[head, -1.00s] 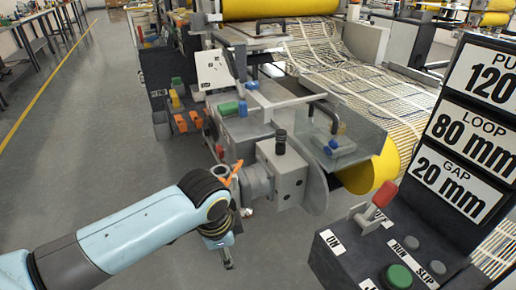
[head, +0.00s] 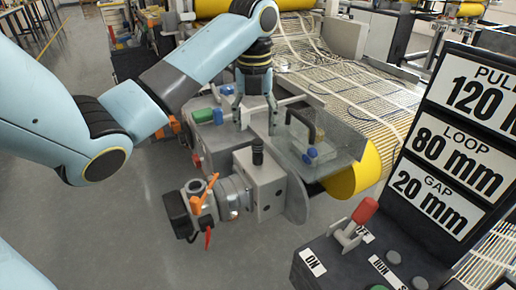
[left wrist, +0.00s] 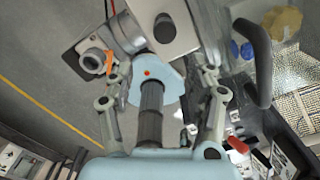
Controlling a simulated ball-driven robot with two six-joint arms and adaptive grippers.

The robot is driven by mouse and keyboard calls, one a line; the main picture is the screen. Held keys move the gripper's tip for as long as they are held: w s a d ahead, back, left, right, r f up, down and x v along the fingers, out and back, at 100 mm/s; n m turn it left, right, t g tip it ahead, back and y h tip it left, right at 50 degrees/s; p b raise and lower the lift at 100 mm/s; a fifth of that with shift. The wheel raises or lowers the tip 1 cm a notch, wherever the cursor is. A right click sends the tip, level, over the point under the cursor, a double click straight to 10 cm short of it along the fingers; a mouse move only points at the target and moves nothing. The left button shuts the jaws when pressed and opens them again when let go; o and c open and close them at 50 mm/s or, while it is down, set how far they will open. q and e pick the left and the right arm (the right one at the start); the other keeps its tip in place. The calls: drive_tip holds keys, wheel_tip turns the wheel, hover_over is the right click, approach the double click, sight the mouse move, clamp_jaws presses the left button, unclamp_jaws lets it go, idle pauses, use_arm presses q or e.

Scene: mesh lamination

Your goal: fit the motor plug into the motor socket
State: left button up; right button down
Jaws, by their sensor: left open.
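On the near side of the machine is a grey motor assembly (head: 236,192) with a black end block (head: 180,213). A round grey socket-like opening (head: 195,187) with orange levers (head: 205,193) sits on top; it also shows in the left wrist view (left wrist: 95,58). I take this for the motor socket. I cannot make out the motor plug as a separate piece. My left gripper (head: 255,112) is open and points down over the machine's top plate, beyond the motor assembly. My right gripper is not in view.
A grey box with a black knob (head: 258,150) stands near the gripper. A clear guard with a black handle (head: 312,128) is to its right. A control panel with a red lever (head: 364,211) fills the right foreground. Open floor (head: 90,225) lies left.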

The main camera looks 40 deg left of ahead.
sight(258, 141)
use_arm(q)
drive_tip(key=shift+w+a+r+m, duration=0.5)
drive_tip(key=shift+a+r+m, duration=0.1)
drive_tip(key=shift+m, duration=0.1)
drive_tip(key=shift+w+a+r+m, duration=0.1)
drive_tip(key=shift+w+r+m, duration=0.05)
drive_tip(key=shift+m, duration=0.15)
drive_tip(key=shift+f+b, duration=0.25)
drive_tip(key=shift+b, duration=0.2)
wheel_tip(258, 141, down, 5)
drive_tip(key=b, duration=0.4)
drive_tip(key=shift+w+f, duration=0.25)
drive_tip(key=shift+f, duration=1)
drive_tip(key=shift+w+f, duration=0.2)
drive_tip(key=shift+f, duration=1.05)
drive_tip(key=c, duration=0.8)
clamp_jaws()
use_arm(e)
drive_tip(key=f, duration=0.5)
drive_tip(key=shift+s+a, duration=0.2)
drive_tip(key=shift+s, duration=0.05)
